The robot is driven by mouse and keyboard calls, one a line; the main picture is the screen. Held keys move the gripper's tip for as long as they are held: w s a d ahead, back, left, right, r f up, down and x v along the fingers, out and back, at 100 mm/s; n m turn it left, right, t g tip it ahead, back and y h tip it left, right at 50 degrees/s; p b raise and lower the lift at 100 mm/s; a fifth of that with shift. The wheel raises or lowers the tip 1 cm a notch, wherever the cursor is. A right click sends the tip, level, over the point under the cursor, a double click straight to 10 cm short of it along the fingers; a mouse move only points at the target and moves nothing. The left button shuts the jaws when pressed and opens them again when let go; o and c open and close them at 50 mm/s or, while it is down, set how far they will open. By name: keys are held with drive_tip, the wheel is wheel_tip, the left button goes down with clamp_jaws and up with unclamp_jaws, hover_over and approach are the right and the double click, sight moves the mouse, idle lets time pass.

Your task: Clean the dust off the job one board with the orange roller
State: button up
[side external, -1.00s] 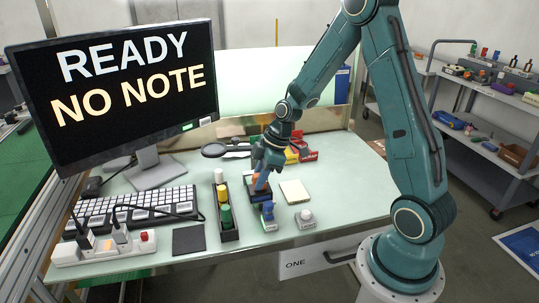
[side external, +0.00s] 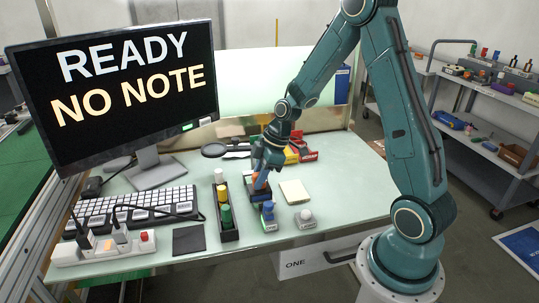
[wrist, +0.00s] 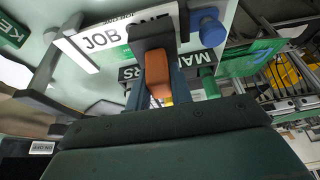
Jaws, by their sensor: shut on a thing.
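My gripper (side external: 262,172) points down at the middle of the bench, shut on the orange roller (wrist: 155,75). In the wrist view the roller shows as an orange block between the two fingers (wrist: 158,94). A white label reading JOB (wrist: 105,38), its rest partly hidden by a dark part, lies beside the roller. In the side view, the dark item (side external: 264,194) under my gripper is mostly covered by the fingers. I cannot tell whether the roller touches a board, and no dust can be made out.
A blue-topped piece (side external: 268,213) stands just in front of my gripper. A black tray (side external: 229,236) with white, yellow and green pieces is to its left. A pale yellow pad (side external: 295,191) and a white knob (side external: 305,216) are to the right. The monitor reads READY, NO NOTE.

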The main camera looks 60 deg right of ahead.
drive_tip(key=shift+w+d, duration=2.6)
drive_tip(key=shift+d, duration=0.05)
drive_tip(key=shift+s+a, duration=0.15)
drive_tip(key=shift+s+a, duration=0.25)
drive_tip(key=shift+a, duration=0.05)
drive_tip(key=shift+s+a, duration=0.15)
drive_tip(key=shift+s+a, duration=0.75)
drive_tip(key=shift+s+a, duration=0.5)
drive_tip(key=shift+s+a, duration=0.45)
drive_tip(key=shift+s, duration=0.05)
drive_tip(key=shift+s+a, duration=0.45)
